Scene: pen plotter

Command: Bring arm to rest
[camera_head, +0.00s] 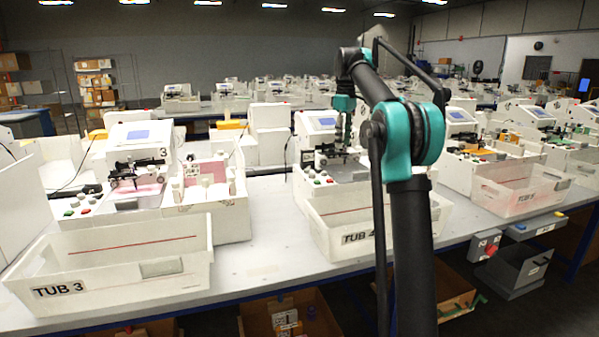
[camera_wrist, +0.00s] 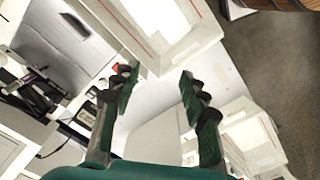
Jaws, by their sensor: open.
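My arm (camera_head: 405,150) rises in front of the table in the head view, bends at a teal elbow and reaches back over the bench. My gripper (camera_wrist: 158,82) is open and empty in the wrist view, its two dark green fingers spread apart with pale table surface and white plastic beyond them. In the head view the gripper hangs near the plotter (camera_head: 322,125) behind TUB 4 (camera_head: 352,238), and its fingertips are hard to make out there. No contact with the plotter is visible.
TUB 3 (camera_head: 100,270) stands at the front left of the table (camera_head: 262,258), before a plotter (camera_head: 135,165) marked 3. TUB 5 (camera_head: 515,190) stands on the right. A red-button box (camera_head: 485,246) hangs at the table's front edge. Bare tabletop lies between TUB 3 and TUB 4.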

